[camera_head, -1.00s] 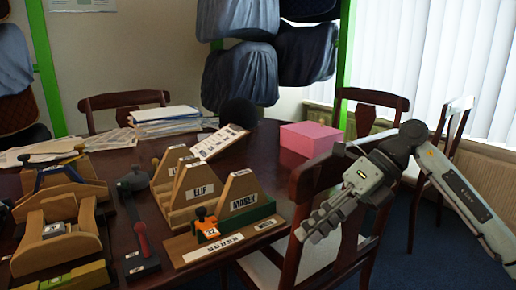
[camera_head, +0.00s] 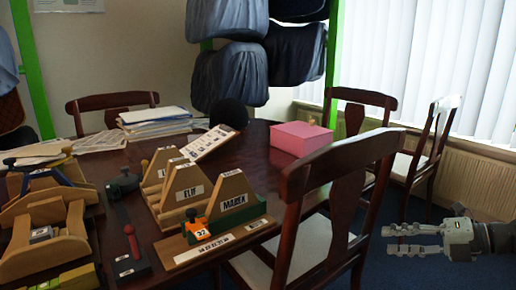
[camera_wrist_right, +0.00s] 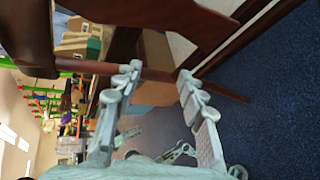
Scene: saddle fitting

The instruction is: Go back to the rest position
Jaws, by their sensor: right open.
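My right gripper (camera_head: 414,239) is at the lower right of the head view, out over the blue carpet and to the right of the near chair. Its two fingers are apart with nothing between them. In the right wrist view the open fingers (camera_wrist_right: 158,86) point toward the dark wooden chair parts. My left gripper is not in the head view. On the table, the wooden stand with the ELIF and MAREK labels (camera_head: 227,194) holds an orange clamp-like piece (camera_head: 197,230) at its front.
A near chair (camera_head: 292,225) stands between the table and my right gripper. Another chair (camera_head: 432,150) stands behind by the radiator. A pink box (camera_head: 299,139), papers (camera_head: 155,119) and several wooden fixtures (camera_head: 45,232) are on the table. Open carpet (camera_head: 385,272) lies around my gripper.

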